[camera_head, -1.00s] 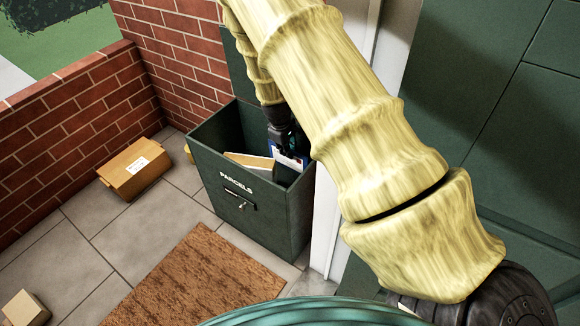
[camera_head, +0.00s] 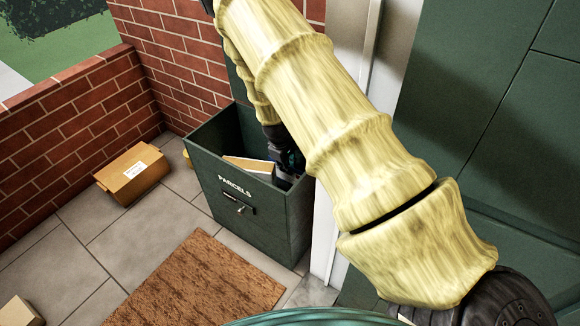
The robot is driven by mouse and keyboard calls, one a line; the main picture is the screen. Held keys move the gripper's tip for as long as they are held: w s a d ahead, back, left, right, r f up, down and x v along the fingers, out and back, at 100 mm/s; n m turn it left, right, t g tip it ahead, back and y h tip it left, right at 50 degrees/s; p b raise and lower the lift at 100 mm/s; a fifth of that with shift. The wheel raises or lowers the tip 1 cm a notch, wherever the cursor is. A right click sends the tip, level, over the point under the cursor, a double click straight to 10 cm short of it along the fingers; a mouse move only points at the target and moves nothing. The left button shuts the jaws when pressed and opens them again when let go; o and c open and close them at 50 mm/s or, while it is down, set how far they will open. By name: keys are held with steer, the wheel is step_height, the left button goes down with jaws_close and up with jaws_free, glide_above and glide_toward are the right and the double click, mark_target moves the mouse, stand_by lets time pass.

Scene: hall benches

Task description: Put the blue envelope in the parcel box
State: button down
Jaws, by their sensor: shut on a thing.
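The parcel box (camera_head: 222,196) is a dark green, open-topped bin marked PARCELS, standing against the brick wall beside the door frame. My gripper (camera_head: 286,178) reaches down into its right side, below the rim. My gripper is shut on the blue envelope. The envelope is hidden now behind the box's front wall and my gripper. A tan parcel (camera_head: 248,164) leans inside the box, to the left of my gripper.
A cardboard box (camera_head: 133,174) sits on the paving by the brick wall, left of the parcel box. A smaller carton (camera_head: 18,312) is at the bottom left. A brown doormat (camera_head: 195,280) lies in front. A dark green door (camera_head: 480,130) stands at right.

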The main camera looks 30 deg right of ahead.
steer(key=shift+f, duration=0.1)
steer(key=shift+f, duration=0.15)
steer(key=c, duration=1.4)
jaws_free()
steer(key=shift+d+f, duration=0.1)
steer(key=shift+c, duration=0.2)
steer(key=w+p+v, duration=0.1)
steer(key=p+v, duration=0.3)
steer(key=v, duration=0.8)
steer(key=shift+s+r, duration=0.3)
steer(key=shift+s, duration=0.15)
